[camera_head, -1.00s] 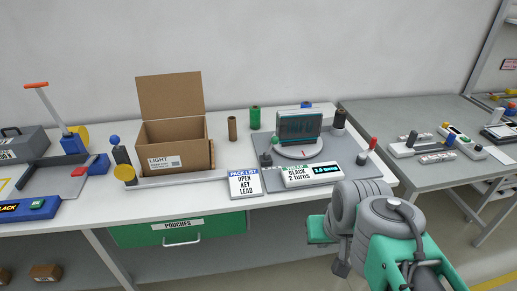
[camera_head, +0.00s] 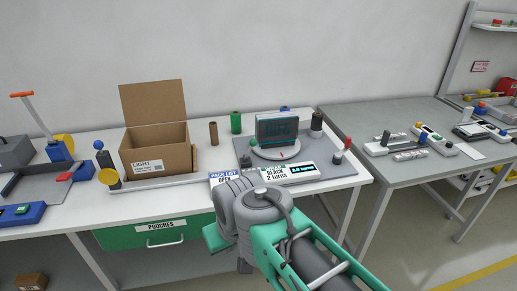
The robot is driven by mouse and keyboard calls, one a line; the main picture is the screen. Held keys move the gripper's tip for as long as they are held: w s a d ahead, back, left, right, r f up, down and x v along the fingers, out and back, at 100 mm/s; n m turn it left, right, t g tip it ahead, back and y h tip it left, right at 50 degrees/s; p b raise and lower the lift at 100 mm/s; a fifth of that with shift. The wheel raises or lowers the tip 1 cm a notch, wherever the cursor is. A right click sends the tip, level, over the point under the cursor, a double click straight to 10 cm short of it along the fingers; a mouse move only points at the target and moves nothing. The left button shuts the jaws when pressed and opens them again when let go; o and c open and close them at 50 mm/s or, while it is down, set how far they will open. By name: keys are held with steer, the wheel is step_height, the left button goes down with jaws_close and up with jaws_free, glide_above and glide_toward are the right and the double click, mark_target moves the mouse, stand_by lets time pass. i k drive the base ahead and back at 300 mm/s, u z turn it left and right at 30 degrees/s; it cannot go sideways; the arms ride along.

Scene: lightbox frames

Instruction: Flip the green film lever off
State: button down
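A wrapping station (camera_head: 352,169) with a grey base stands on the white bench. A dark-wrapped box (camera_head: 277,130) sits upright on its round turntable (camera_head: 275,154). A green film roll (camera_head: 236,123) stands behind it at the left, with a brown roll (camera_head: 213,133) beside it and a black roll (camera_head: 316,122) at the right. A small dark knob (camera_head: 245,160) is at the turntable's left. I cannot make out the green film lever or its position. My arm crosses the lower middle, in front of the bench; its gripper fingers cannot be made out.
An open carton (camera_head: 158,158) stands left of the station. A display (camera_head: 287,173) reads "BLACK 2 turns"; my arm partly covers the pack list (camera_head: 222,177). A red-topped post (camera_head: 348,143) stands at the station's right. A grey table (camera_head: 400,176) is further right.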

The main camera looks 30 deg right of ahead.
mark_target(253, 141)
steer(key=i, duration=1)
